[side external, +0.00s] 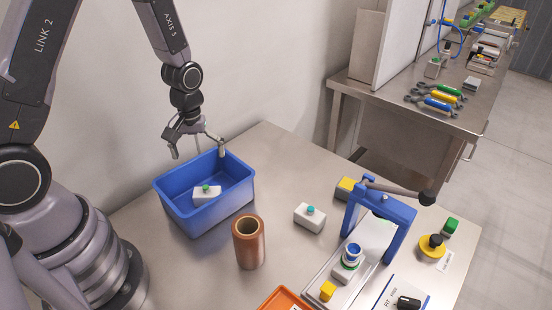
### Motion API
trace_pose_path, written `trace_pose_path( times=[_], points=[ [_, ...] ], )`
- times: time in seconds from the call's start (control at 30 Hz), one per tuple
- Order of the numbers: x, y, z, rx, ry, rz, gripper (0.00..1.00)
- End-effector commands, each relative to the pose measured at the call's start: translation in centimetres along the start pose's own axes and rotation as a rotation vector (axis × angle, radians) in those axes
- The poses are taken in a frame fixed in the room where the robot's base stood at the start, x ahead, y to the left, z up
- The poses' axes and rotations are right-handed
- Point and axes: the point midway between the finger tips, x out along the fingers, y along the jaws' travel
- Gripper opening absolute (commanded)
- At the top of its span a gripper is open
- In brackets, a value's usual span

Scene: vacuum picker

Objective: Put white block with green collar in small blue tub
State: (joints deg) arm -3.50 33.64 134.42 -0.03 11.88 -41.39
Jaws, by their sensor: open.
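A white block with a green collar (206,192) lies inside the small blue tub (177,206), on its floor. My gripper (198,153) is open and empty. It hangs above the back part of the tub, apart from the block. A similar white block with a teal collar (310,218) stands on the table to the right of the tub.
A copper-coloured cylinder (248,245) stands just right of the tub. A blue press frame (383,212) with a lever stands further right. An orange tray (285,298) is at the front edge. The table behind the teal-collared block is clear.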

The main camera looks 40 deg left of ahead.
Motion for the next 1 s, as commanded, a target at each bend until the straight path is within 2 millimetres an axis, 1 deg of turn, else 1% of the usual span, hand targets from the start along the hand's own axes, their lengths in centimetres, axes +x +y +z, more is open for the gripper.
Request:
trace_pose_path(
  times=[0.07,0.17,0.27,0.3,0.37,0.4,0.5,0.6,0.7,0.8,0.9,1.0],
  points=[
    [-1.1,0.1,-0.1,0.013,0.01,0.009,1.0],
    [-4.1,0.3,-0.1,0.064,0.04,0.034,1.0],
    [-8.8,0.1,0.5,0.157,0.093,0.072,1.0],
    [-10.9,-0.1,0.9,0.203,0.118,0.087,1.0],
    [-14.0,-0.7,1.8,0.274,0.157,0.109,1.0],
    [-15.9,-1.2,2.5,0.321,0.182,0.122,1.0],
    [-20.2,-2.9,4.7,0.439,0.253,0.151,1.0],
    [-23.5,-5.0,7.2,0.548,0.324,0.173,1.0],
    [-25.6,-7.0,9.5,0.641,0.383,0.185,1.0],
    [-26.7,-8.6,11.2,0.71,0.429,0.191,1.0],
    [-27.2,-9.5,12.2,0.752,0.455,0.192,1.0],
    [-27.3,-9.9,12.6,0.769,0.464,0.192,1.0]
  ],
)
